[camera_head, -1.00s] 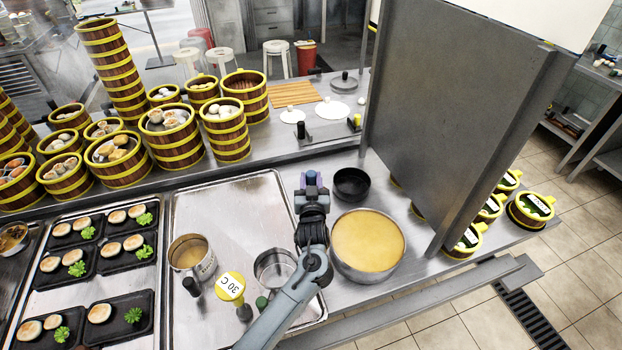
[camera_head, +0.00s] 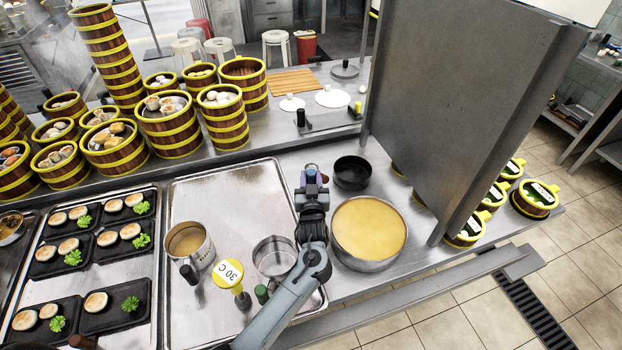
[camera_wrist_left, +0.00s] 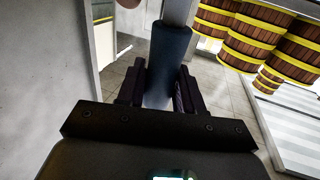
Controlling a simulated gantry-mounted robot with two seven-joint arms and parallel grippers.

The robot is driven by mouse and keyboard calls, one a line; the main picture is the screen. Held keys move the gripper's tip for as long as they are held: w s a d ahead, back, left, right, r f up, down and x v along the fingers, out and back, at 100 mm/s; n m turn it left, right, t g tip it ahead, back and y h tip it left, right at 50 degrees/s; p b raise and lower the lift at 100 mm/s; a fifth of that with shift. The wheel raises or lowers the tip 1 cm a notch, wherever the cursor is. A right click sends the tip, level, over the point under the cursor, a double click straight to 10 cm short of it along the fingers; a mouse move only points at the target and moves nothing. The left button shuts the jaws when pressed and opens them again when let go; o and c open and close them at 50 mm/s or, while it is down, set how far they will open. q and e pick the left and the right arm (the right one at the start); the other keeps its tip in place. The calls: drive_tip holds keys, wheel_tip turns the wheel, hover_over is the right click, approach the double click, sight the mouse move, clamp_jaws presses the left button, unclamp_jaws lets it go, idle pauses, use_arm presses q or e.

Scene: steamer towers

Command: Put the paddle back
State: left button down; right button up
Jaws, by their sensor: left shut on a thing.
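My left gripper (camera_head: 312,176) stands over the steel counter, between the metal tray and the small black bowl. In the left wrist view its two dark fingers (camera_wrist_left: 160,90) are shut on a dark cylindrical handle (camera_wrist_left: 170,55). A pale metal shaft (camera_wrist_left: 180,10) runs on from the handle past the top edge. I take this to be the paddle; its far end is out of that view. In the head view I cannot make out the paddle apart from the gripper. My right gripper is not in view.
A round pan of yellow liquid (camera_head: 368,232) and a black bowl (camera_head: 352,172) stand right of my arm. Steel pots (camera_head: 190,243) stand on the tray (camera_head: 215,312). Steamer towers (camera_head: 168,130) line the back left. A tall grey panel (camera_head: 465,100) blocks the right.

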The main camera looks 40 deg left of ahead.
use_arm(q)
drive_tip(key=shift+f, duration=0.45)
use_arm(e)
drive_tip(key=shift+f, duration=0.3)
use_arm(q)
drive_tip(key=c, duration=0.7)
unclamp_jaws()
drive_tip(key=shift+o, duration=0.2)
drive_tip(key=shift+d, duration=0.1)
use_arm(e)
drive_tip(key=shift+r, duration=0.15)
